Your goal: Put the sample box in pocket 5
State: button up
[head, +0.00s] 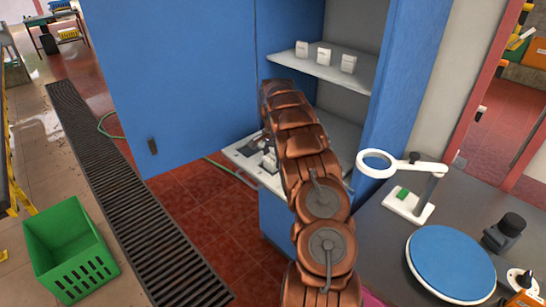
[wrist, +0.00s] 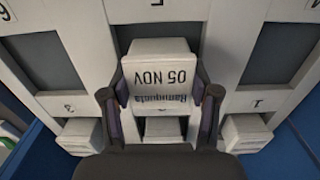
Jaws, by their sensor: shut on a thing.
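In the wrist view, my gripper (wrist: 161,95) is shut on the white sample box (wrist: 160,72), whose label reads "05 NOV" upside down. The box is above the white pocket tray (wrist: 95,102) and overlaps the middle column. Dark empty pockets show to its left and right, and part of another behind it. The number on the right reads 1; the left ones look like 3 and 6. The number at the top middle is cut off, and I cannot tell whether the box touches the tray.
White boxes sit in the lower left (wrist: 80,137), lower middle (wrist: 163,130) and lower right (wrist: 246,133) of the wrist view. Three white boxes stand on the cabinet shelf (head: 284,57). The blue door (head: 170,70) stands open at left. A magnifier stand (head: 408,205) is at right.

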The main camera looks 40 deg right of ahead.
aim_at(273, 157)
jog(key=shift+f, duration=0.15)
jog(key=o, duration=1.3)
jog(key=shift+o, duration=0.2)
notch_tip(273, 157, up, 10)
jog(key=b, duration=0.3)
jog(key=shift+w+f+b, duration=0.1)
jog(key=shift+f+b, duration=0.1)
jog(key=shift+b, duration=0.15)
jog(key=shift+r, duration=1.4)
